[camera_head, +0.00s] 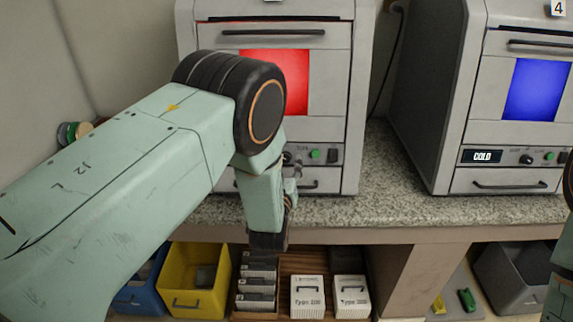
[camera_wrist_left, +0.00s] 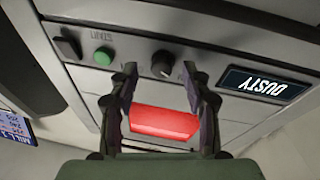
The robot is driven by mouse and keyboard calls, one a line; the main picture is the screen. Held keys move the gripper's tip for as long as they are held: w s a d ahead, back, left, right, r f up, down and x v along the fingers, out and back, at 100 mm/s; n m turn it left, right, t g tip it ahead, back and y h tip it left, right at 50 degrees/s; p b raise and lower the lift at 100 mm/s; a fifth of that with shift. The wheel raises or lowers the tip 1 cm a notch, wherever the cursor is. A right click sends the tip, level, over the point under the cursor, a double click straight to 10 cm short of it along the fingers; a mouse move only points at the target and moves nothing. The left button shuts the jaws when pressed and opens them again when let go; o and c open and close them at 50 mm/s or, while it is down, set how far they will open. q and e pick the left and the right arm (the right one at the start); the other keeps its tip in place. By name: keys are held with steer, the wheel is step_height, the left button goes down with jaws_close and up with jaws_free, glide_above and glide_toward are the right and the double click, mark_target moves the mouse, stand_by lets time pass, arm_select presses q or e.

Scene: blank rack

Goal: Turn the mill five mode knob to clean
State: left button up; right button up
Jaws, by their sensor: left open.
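The mill with the red window (camera_head: 340,95) stands on the counter at centre in the head view. In the left wrist view its panel appears upside down. The round dark mode knob (camera_wrist_left: 162,63) sits between a green button (camera_wrist_left: 103,56) and a display (camera_wrist_left: 265,84) reading DUSTY. My left gripper (camera_wrist_left: 160,70) is open, its fingertips on either side of the knob in the picture. I cannot tell whether they touch it. In the head view my left arm covers part of the mill and hides the display. My right gripper is out of view.
A second machine (camera_head: 440,120) with a blue window and a COLD display stands to the right. A black switch (camera_wrist_left: 66,46) is beside the green button. Below the counter (camera_head: 400,205) are a yellow bin (camera_head: 172,300), a blue bin and white boxes.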

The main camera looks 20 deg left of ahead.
arm_select(q)
steer(key=shift+w, duration=0.2)
steer(key=shift+w+a+f, duration=0.1)
steer(key=shift+a, duration=0.25)
steer(key=shift+d, duration=0.3)
steer(key=c, duration=0.4)
steer(key=shift+a, duration=0.2)
steer(key=c, duration=0.5)
steer(key=shift+d, duration=0.1)
jaws_close()
